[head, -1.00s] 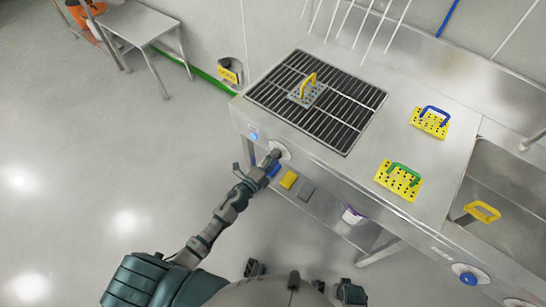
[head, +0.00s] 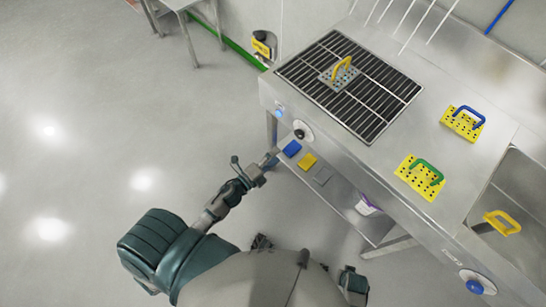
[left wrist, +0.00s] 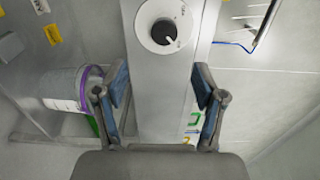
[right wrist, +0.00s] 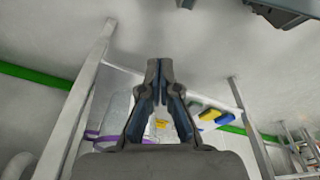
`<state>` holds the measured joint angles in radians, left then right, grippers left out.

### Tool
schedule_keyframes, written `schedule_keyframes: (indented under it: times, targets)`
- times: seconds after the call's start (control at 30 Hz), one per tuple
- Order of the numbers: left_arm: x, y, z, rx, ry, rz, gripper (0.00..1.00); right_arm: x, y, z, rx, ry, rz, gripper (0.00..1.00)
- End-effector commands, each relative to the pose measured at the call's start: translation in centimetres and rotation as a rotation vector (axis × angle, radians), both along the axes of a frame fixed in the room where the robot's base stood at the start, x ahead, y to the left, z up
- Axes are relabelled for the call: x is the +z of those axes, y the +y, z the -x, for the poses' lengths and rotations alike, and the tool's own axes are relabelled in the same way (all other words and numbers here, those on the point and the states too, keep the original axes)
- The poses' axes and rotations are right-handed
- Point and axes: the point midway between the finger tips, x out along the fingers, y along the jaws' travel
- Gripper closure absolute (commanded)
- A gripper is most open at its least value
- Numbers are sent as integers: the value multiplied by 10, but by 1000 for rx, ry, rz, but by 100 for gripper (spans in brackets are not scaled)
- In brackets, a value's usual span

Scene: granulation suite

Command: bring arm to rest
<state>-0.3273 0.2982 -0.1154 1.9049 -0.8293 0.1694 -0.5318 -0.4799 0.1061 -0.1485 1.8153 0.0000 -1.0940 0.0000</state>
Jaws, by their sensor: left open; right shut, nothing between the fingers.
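My left gripper (head: 254,162) is open and empty in the head view, in front of the steel counter and apart from it. In the left wrist view its two fingers (left wrist: 162,82) stand wide apart. Between and beyond them is the counter's front face with a round dial, dark knob on a white disc (left wrist: 164,32); the dial (head: 302,131) also shows in the head view. My right gripper (right wrist: 160,70) is shut and empty in the right wrist view, its fingertips together.
The counter (head: 395,150) carries a black grate (head: 365,105) and perforated plates with yellow, blue and green handles. A lower shelf (head: 340,195) holds blue, yellow and grey blocks. A sink (head: 510,190) is at right. The floor (head: 100,130) at left is clear.

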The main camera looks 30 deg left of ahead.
Motion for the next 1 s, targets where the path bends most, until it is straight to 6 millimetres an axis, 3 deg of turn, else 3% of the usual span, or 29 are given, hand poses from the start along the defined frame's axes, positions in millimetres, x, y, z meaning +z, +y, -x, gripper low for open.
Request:
schedule_keyframes:
  times: [0.63, 0.73, 0.87, 0.97, 1.0]
  targets:
    - [0, 2, 7, 0, 0, -1, 30, 0, 1, 0, 0, -1, -1, 100]
    - [-7, 6, 6, 23, 30, 26, 30, 1, 1, -1, 0, -4, -2, 100]
    - [-53, 27, 11, 173, 215, 189, 30, -10, -1, 4, 1, 6, 1, 100]
    - [-119, 47, 33, 374, 457, 389, 30, -22, -1, 9, 2, 12, 2, 100]
    - [-149, 52, 49, 464, 564, 472, 30, -27, -2, 11, 3, 13, 2, 100]
